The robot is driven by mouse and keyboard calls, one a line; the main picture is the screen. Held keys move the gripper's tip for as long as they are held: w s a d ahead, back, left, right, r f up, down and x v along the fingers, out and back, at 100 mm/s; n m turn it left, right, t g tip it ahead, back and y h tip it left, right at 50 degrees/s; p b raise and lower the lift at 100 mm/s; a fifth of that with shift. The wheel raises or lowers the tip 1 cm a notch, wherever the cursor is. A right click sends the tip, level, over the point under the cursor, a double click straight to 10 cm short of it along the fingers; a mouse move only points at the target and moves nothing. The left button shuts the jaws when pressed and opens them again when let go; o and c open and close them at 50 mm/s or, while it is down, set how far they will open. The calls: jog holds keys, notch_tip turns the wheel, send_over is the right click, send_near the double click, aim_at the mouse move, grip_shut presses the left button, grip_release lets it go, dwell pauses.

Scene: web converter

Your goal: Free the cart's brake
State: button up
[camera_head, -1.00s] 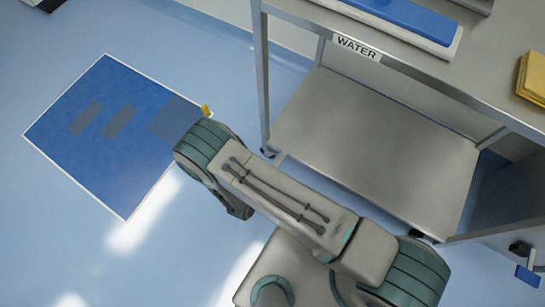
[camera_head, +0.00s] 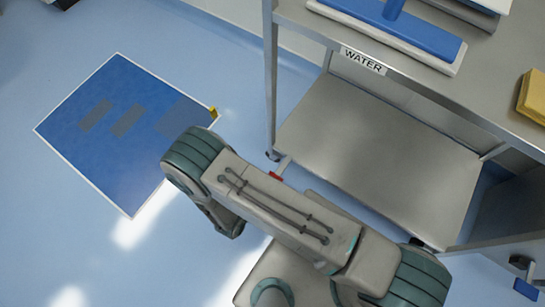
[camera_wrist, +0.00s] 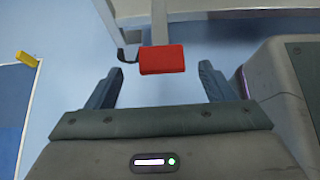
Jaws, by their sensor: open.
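The metal cart (camera_head: 380,150) with a WATER label stands at the upper right of the head view. A small red pedal (camera_head: 277,176) shows low by its near left leg, just past my arm. In the wrist view the red pedal (camera_wrist: 162,59) is a block beside a dark bracket and caster part (camera_wrist: 128,54). My gripper (camera_wrist: 160,70) is open, its two dark fingers spread to either side of the pedal's width. Nothing is held. The pedal appears at or just beyond the fingertips; contact cannot be told. The fingers are hidden in the head view.
A blue pedal (camera_head: 527,289) sits low at the cart's right end. A blue floor mat (camera_head: 110,170) with a yellow tab (camera_head: 213,112) lies left. A blue-handled mop head (camera_head: 390,35) and yellow cloths (camera_head: 533,97) rest on top.

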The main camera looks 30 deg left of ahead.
jog(key=v, duration=0.6)
jog(key=shift+p, duration=0.45)
jog(key=shift+s, duration=0.15)
